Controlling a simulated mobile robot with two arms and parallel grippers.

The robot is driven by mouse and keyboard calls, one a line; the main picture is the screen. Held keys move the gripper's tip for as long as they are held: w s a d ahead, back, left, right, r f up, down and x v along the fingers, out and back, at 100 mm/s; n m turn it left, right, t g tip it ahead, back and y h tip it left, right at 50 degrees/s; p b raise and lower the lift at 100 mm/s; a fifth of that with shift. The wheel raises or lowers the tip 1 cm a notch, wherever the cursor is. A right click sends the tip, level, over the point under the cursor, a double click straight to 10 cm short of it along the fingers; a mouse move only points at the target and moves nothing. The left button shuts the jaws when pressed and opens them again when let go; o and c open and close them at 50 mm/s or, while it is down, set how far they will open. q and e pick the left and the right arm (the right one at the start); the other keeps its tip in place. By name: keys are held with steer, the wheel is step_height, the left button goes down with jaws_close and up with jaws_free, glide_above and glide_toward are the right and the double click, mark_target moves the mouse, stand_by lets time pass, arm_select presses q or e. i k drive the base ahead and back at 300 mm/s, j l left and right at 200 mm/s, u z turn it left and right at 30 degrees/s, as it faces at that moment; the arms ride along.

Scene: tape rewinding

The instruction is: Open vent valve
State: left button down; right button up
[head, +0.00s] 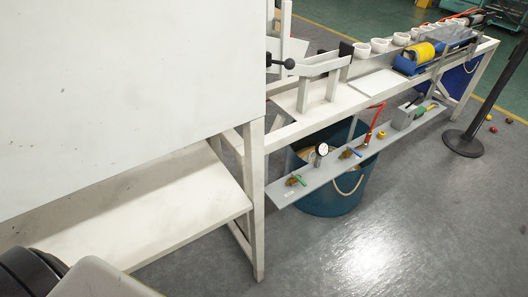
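Several small valves are mounted along a grey shelf (338,167) on the white bench frame. A valve with a green handle (295,180) is at the shelf's near left end, above a small pale label. A second brass valve with a green handle (350,153) sits just right of a round gauge (321,149). A red-handled part (372,128) stands farther right. I cannot tell which valve is the vent valve, nor whether any is open. Neither gripper is in view.
A large white panel and a low white shelf (130,210) fill the left. A blue bin (335,203) stands under the valve shelf. White cups and a yellow roll (422,53) are on the bench. A black post (465,142) stands right. Grey floor in front is clear.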

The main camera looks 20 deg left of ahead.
mark_target(295, 173)
steer(key=i+l+u, duration=0.5)
steer(key=l+u, duration=0.15)
steer(key=i+l+u, duration=0.15)
steer(key=l+u, duration=0.15)
steer(key=l, duration=0.2)
steer(key=i+l+u, duration=0.15)
steer(key=l+u, duration=0.15)
steer(key=l, duration=0.2)
steer(key=i+l+u, duration=0.1)
steer(key=l+u, duration=0.25)
steer(key=l, duration=0.15)
steer(key=l+u, duration=0.3)
steer(key=l, duration=0.2)
